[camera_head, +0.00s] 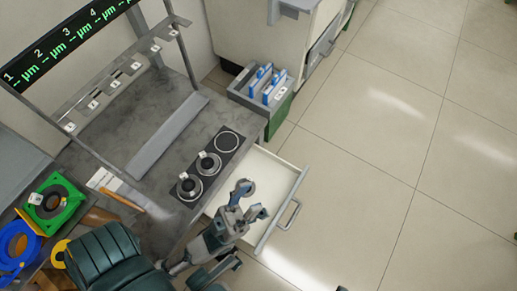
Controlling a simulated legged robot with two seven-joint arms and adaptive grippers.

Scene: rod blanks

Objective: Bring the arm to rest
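My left gripper (254,200) is over the open white drawer (285,172), near the front edge of the grey bench. Its two fingertips are spread apart with nothing visible between them, so it is open and empty. My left arm comes in from the bottom left and covers part of the drawer and bench. My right gripper does not show. No rod blank can be made out clearly.
A black plate (211,165) with round seats, two bearing tagged round pieces, lies on the bench (115,150). A grey bin (257,107) with blue dividers stands behind the drawer. A green fixture (75,208) sits at left. Open floor (370,150) lies right.

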